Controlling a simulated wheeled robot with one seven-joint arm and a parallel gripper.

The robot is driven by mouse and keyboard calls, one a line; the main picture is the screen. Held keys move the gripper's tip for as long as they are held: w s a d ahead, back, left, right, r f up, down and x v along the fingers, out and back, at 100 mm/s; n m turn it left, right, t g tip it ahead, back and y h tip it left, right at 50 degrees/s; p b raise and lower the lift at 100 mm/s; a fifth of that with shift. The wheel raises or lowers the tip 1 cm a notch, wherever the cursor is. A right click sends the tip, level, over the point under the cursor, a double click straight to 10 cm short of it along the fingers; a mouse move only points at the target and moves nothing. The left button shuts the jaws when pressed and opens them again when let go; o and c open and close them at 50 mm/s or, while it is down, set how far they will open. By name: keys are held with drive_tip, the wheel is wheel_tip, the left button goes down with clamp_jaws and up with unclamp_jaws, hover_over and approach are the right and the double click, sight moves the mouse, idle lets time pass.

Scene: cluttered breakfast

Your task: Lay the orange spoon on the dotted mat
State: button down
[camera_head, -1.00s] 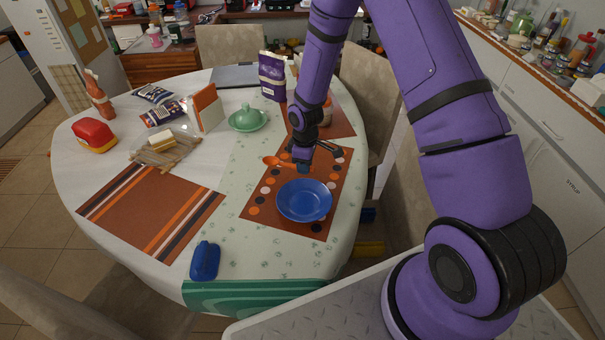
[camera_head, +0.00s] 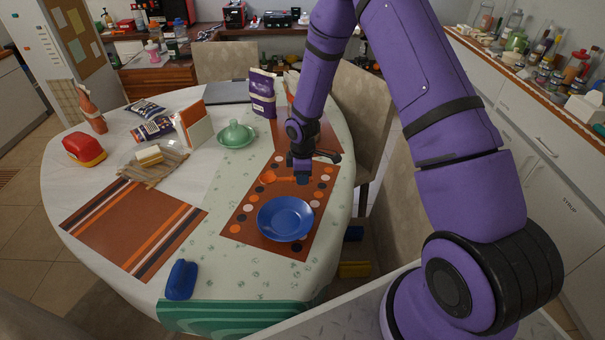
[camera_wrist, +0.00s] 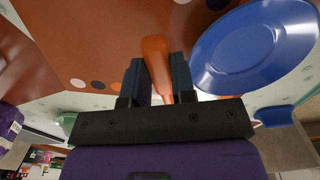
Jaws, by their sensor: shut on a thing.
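The orange spoon (camera_head: 269,177) is at the far part of the brown dotted mat (camera_head: 237,226), with its bowl end to the left in the head view. My gripper (camera_head: 303,178) is shut on the spoon's handle. In the wrist view the orange spoon (camera_wrist: 155,52) runs between the two dark fingers of my gripper (camera_wrist: 160,80). The spoon is over the mat; I cannot tell whether it touches it. A blue plate (camera_head: 286,218) rests on the near part of the mat and also shows in the wrist view (camera_wrist: 250,50).
A purple bag (camera_head: 262,92) stands at the back. A striped mat (camera_head: 130,225) lies to the left, and a blue case (camera_head: 181,280) is near the front edge. The pale cloth between the mats is clear.

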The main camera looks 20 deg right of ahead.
sight(302, 196)
drive_tip(key=shift+f, duration=3.15)
drive_tip(key=shift+f, duration=0.4)
drive_tip(key=shift+c, duration=1.5)
unclamp_jaws()
drive_tip(key=shift+r, duration=7.1)
drive_tip(key=s+a, duration=0.3)
drive_tip(key=s, duration=0.4)
drive_tip(key=s+a, duration=0.3)
drive_tip(key=s, duration=0.4)
drive_tip(key=shift+s, duration=0.4)
